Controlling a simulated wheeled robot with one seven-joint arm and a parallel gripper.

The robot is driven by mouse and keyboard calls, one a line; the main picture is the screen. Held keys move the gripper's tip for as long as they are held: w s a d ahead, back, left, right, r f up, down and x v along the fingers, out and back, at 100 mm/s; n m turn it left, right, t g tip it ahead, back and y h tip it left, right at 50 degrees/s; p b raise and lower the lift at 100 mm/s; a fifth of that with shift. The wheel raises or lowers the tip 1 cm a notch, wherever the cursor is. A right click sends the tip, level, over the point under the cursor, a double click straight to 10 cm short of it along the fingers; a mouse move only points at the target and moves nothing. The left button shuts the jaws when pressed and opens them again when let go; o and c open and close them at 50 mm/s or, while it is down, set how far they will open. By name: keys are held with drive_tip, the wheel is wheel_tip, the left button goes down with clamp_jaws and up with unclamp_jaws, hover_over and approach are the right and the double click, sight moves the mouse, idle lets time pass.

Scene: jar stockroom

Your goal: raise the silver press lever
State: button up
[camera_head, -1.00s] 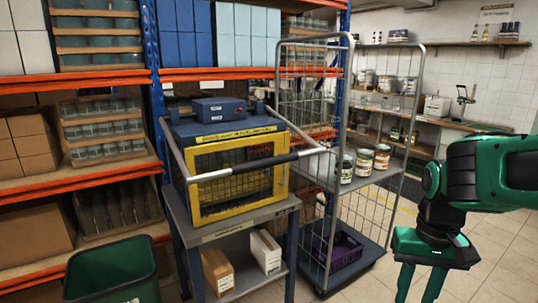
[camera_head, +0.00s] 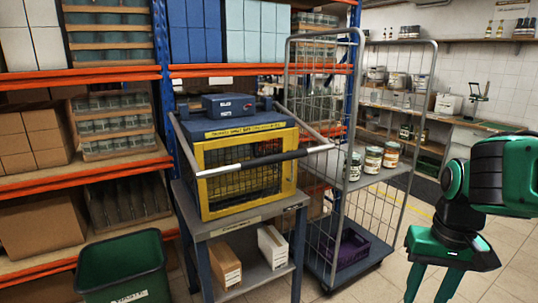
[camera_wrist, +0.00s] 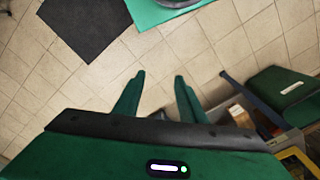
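The press (camera_head: 236,130) is a blue machine with a yellow-framed mesh front, standing on a grey cart. Its silver lever (camera_head: 316,149) is a U-shaped bar with a black grip, hanging low across the upper front of the yellow frame. Its side arms run back to the press's sides. My gripper (camera_head: 428,287) is at the lower right of the head view, well apart from the lever, its fingertips cut off by the lower edge. In the wrist view my gripper (camera_wrist: 159,78) has two green fingers spread with bare floor between them. The lever is not clearly seen there.
A wire roll cage (camera_head: 402,95) with jars stands right of the press, between it and my arm. The cart (camera_head: 229,224) holds two boxes below. A green bin (camera_head: 122,262) stands front left. Tiled floor (camera_head: 387,265) is free at the right.

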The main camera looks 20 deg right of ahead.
drive_tip(key=w+a+f+n+t, duration=0.1)
drive_tip(key=w+a, duration=0.1)
drive_tip(key=w, duration=0.4)
drive_tip(key=w+a+f+n+t, duration=0.1)
drive_tip(key=w+f+t, duration=0.1)
drive_tip(key=w, duration=0.4)
drive_tip(key=m+t+y, duration=0.5)
drive_tip(key=m+t, duration=0.6)
drive_tip(key=t, duration=0.4)
approach(276, 161)
drive_tip(key=shift+x, duration=5.65)
drive_tip(key=shift+a+r, duration=0.1)
drive_tip(key=shift+a, duration=0.05)
clamp_jaws()
